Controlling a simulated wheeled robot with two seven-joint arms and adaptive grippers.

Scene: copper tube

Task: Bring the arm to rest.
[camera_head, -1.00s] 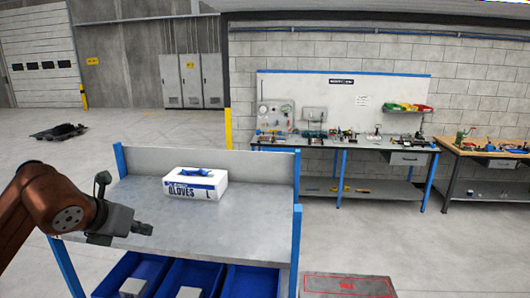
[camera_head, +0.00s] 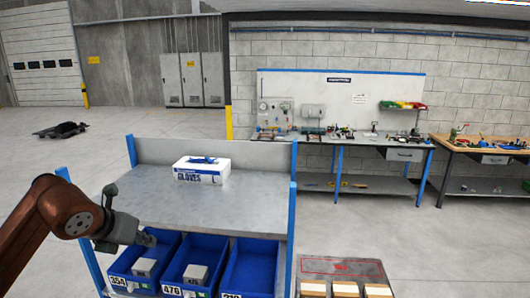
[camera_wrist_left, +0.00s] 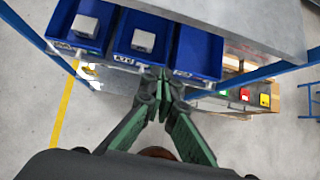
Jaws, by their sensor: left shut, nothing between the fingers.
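My left arm comes in from the left in the head view, and its gripper (camera_head: 149,238) is shut and empty. It hangs in front of the rack, near the front edge of its grey top and over the left blue bin. In the left wrist view the gripper (camera_wrist_left: 157,74) has its fingertips together, pointing toward the row of blue bins. I cannot tell whether it touches a bin. No right arm or gripper shows.
The rack's grey top (camera_head: 220,213) holds a white glove box (camera_head: 202,173). Blue bins sit below it: left (camera_head: 122,268) and middle (camera_head: 178,280) hold grey boxes, right (camera_head: 250,270) looks empty. A pallet with boxes (camera_head: 345,268) stands right. Workbenches (camera_head: 340,143) line the back wall.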

